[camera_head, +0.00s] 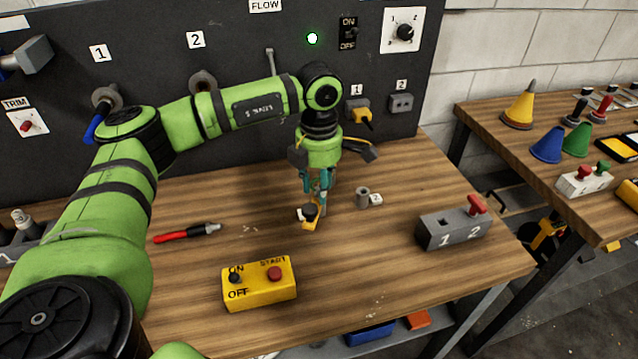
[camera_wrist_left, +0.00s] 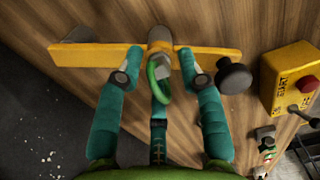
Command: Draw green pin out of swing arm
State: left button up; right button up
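The yellow swing arm (camera_wrist_left: 95,56) lies across the top of the wrist view, with a grey pivot post (camera_wrist_left: 160,38) at its middle and a black knob (camera_wrist_left: 235,79) at its right. The green pin (camera_wrist_left: 157,75) shows as a ring at the post. My left gripper (camera_wrist_left: 160,80) is open, its teal fingers on either side of the ring with a gap to each. In the head view my left gripper (camera_head: 314,196) points down above the swing arm (camera_head: 312,223), largely hiding it; the green pin is not distinguishable there. My right gripper is not in view.
A yellow switch box (camera_head: 259,285) stands in front, with a red-black pen (camera_head: 186,233) to its left. A grey post (camera_head: 362,197) with a "2" tag stands right of my gripper. A dark panel (camera_head: 240,60) rises behind.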

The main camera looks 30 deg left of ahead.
pick_arm(q)
grip_shut()
jog(key=shift+r+p, duration=0.45)
jog(key=shift+r, duration=0.25)
jog(key=shift+r, duration=0.2)
jog(key=shift+r+p, duration=2)
jog(key=shift+r, duration=0.85)
